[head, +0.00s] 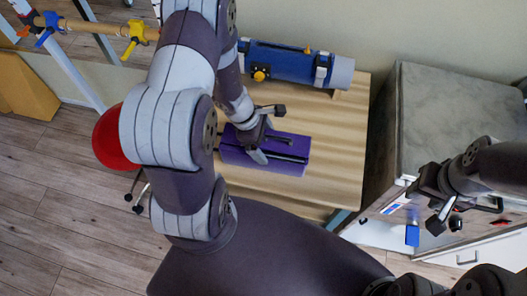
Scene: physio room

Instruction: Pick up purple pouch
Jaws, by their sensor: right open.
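The purple pouch (285,161) lies on the wooden table. It has a dark strip along its top, and part of it is hidden under my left gripper. My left gripper (268,134) is over the pouch, with its fingers apart. One finger is at the far edge of the pouch and the other is over its near half. I cannot tell whether they touch it. My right gripper (437,202) is open and empty at the right, away from the pouch, in front of the grey-topped cabinet.
A grey-topped cabinet (445,105) stands to the right. A red round seat (112,140) is left of my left arm. The table's right side is clear.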

